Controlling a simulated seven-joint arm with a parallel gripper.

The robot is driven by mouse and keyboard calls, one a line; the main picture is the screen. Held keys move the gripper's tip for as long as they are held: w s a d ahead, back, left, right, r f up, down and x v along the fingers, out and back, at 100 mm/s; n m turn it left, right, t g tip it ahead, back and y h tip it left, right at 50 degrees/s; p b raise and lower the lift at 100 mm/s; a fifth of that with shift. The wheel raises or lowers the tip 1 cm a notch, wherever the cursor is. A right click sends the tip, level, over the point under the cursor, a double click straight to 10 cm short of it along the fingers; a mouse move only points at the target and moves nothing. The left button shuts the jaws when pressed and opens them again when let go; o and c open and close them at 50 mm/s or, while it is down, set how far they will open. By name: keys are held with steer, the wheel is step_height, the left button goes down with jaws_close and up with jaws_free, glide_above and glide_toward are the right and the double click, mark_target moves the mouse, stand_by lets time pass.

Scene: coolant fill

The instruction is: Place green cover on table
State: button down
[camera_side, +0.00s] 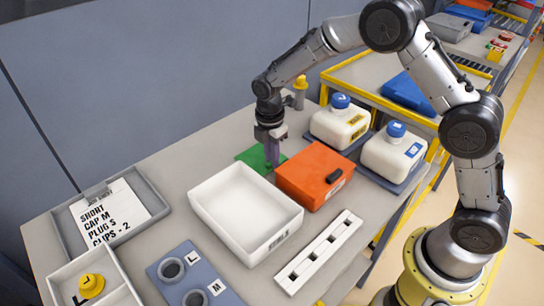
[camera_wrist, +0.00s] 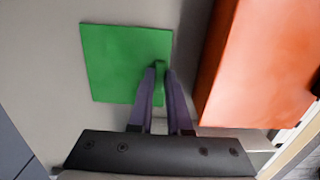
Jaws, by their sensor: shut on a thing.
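The green cover (camera_side: 254,156) is a flat square plate, seen behind the white bin and beside the orange box in the side view. In the wrist view the green cover (camera_wrist: 110,60) has a small green handle near its right edge. My gripper (camera_side: 270,161) points down, and in the wrist view the purple fingers of my gripper (camera_wrist: 160,78) are shut on that handle. The cover lies level at or close to the grey table (camera_side: 180,160); I cannot tell whether it touches the top.
The orange box (camera_side: 314,174) stands just right of the cover, and it also fills the right of the wrist view (camera_wrist: 262,60). An open white bin (camera_side: 245,212) is in front. Two white jugs with blue caps (camera_side: 340,122) (camera_side: 393,153) stand to the right. Table left of the cover is clear.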

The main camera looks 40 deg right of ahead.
steer(key=c, duration=0.9)
jaws_free()
steer(key=shift+f, duration=0.1)
steer(key=shift+o, duration=0.2)
step_height(320, 180, up, 12)
steer(key=f, duration=0.1)
steer(key=s+d+r+m+t, duration=0.2)
steer(key=s+r+m, duration=0.3)
steer(key=s+r, duration=0.35)
steer(key=s+d+m+t, duration=0.1)
steer(key=s+m, duration=0.5)
steer(key=s, duration=0.5)
steer(key=s+d+r+m+t, duration=0.1)
steer(key=s+d+m+t, duration=0.1)
steer(key=s+m, duration=0.5)
steer(key=shift+s+t+y, duration=0.3)
steer(key=shift+s, duration=1.55)
